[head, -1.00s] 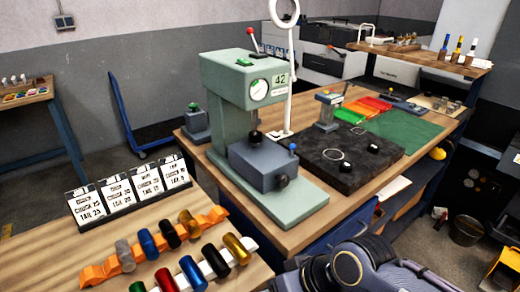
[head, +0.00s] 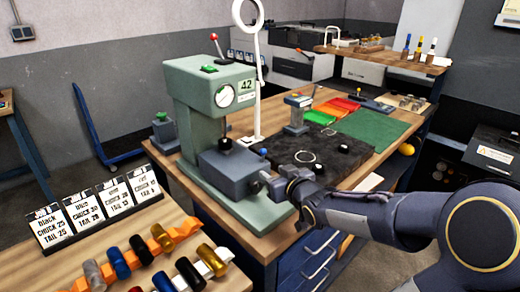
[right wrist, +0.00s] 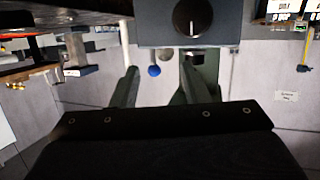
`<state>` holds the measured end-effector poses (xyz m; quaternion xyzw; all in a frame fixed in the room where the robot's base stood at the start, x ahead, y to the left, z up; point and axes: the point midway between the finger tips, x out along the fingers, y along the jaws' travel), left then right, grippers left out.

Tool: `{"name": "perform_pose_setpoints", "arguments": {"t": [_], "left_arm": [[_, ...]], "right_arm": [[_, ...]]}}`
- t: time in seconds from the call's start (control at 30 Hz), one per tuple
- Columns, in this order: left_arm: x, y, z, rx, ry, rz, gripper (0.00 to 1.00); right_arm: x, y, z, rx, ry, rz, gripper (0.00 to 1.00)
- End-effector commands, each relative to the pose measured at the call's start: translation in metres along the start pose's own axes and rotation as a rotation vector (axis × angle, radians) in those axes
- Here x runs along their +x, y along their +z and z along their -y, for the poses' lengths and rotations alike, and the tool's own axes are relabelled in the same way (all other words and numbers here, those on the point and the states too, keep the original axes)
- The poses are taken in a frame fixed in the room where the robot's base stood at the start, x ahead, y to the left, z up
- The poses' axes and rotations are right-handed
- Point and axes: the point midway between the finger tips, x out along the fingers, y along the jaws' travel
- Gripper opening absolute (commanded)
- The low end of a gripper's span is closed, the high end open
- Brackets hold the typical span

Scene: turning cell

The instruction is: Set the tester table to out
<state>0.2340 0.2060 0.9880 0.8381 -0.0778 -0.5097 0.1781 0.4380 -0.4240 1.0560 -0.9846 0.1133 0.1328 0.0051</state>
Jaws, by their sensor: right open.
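The green tester (head: 196,115) stands on the wooden bench, with a round dial and a "42" label. Its table is the dark grey block (head: 228,172) low on its front. A small blue ball (head: 263,152) shows beside the block, and also in the right wrist view (right wrist: 154,71). That view shows a dark round knob (right wrist: 192,17) on the block's grey face. My right gripper (head: 270,182) is close to the block's knob end and partly hides it. In the wrist view its fingers are apart with nothing held, the blue ball seen between them. My left gripper is out of view.
A black slab (head: 305,158) with a ring lies right of the tester, near a green mat (head: 372,130). Label cards (head: 100,208) and coloured cylinders stand on the front left table.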

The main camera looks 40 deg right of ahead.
Motion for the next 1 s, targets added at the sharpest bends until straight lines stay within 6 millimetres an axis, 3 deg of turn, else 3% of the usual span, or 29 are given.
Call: {"name": "perform_pose_setpoints", "arguments": {"t": [0.1,0.3,0.47,0.8,1.0], "left_arm": [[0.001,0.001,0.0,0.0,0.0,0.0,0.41],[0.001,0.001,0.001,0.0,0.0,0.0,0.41],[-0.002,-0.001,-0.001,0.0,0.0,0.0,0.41],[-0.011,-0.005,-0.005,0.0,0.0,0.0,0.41],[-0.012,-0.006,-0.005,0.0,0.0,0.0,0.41]], "right_arm": [[0.023,-0.01,-0.015,-0.099,-0.023,-0.138,0.41],[0.034,-0.018,-0.017,-0.181,-0.083,-0.261,0.41],[0.046,-0.024,-0.014,-0.19,-0.095,-0.277,0.41],[0.096,-0.038,-0.008,-0.19,-0.093,-0.276,0.41],[0.108,-0.041,-0.007,-0.189,-0.091,-0.277,0.41]]}}
